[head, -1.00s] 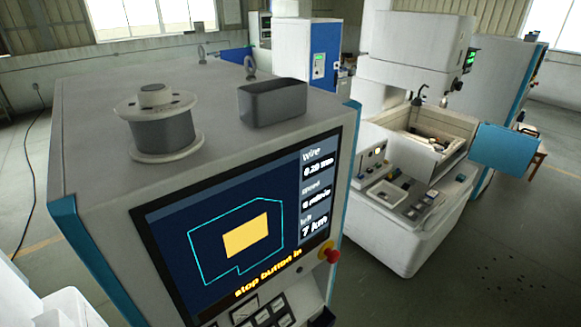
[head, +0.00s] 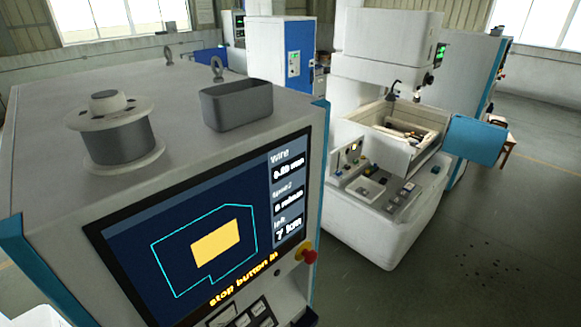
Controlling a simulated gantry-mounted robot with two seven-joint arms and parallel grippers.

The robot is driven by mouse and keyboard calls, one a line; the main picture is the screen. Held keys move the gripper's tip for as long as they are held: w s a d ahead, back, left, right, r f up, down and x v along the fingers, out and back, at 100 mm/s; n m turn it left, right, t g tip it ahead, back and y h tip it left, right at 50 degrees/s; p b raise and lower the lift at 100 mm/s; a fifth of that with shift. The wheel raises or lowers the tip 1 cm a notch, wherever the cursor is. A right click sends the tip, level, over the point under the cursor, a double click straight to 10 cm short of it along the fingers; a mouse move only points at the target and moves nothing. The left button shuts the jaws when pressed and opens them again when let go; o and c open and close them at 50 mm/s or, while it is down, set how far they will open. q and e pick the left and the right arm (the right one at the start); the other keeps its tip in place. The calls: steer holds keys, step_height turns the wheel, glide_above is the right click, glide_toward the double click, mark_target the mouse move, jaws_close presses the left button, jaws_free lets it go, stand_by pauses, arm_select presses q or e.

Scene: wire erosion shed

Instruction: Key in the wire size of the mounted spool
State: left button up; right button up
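A wire spool (head: 115,132) with pale flanges and dark grey windings stands upright on top of the near machine cabinet. The screen (head: 205,235) on the cabinet's front shows a cyan outline around a yellow block. Its right column has a wire field (head: 288,169) whose value is too blurred to read surely, a speed field, and a left field of 7 km. Yellow text reads "stop button in". Part of a key panel (head: 250,315) shows below the screen, cut off by the picture's edge. Neither gripper is in view.
A red stop button (head: 308,255) sits at the screen's lower right. A grey open bin (head: 238,105) and lifting eyes stand on the cabinet top. A second machine (head: 385,210) with its own controls stands to the right, with bare floor before it.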

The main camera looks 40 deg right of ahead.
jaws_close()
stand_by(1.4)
